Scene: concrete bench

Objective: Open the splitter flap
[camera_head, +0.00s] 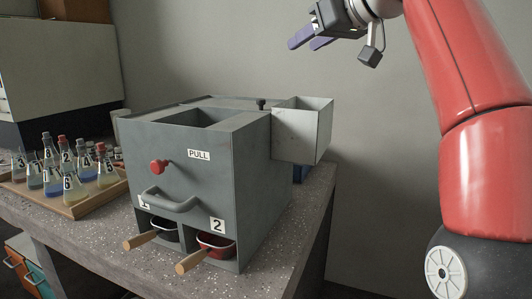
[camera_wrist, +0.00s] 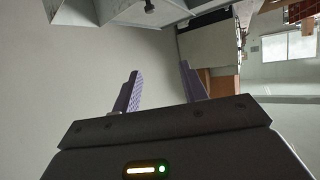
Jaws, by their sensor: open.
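The splitter (camera_head: 185,180) is a grey metal box on the bench. Its front has a red knob (camera_head: 158,167) beside a PULL label (camera_head: 199,155), and a grey bar handle (camera_head: 170,203) lower down. Its top has a rectangular opening, with a small black knob (camera_head: 261,103) behind it. A grey box-shaped part (camera_head: 302,130) sticks out at the right. I cannot tell which part is the flap. My gripper (camera_head: 304,44) is open and empty, high above and apart from the splitter; its purple fingers also show in the wrist view (camera_wrist: 160,72). The black knob (camera_wrist: 150,6) shows at that view's top edge.
Two wooden-handled pans, one dark (camera_head: 164,231) and one red (camera_head: 214,245), sit in the lower bays marked 1 and 2. A wooden tray (camera_head: 84,207) of numbered flasks stands left on the concrete bench (camera_head: 95,240). The air around my gripper is clear.

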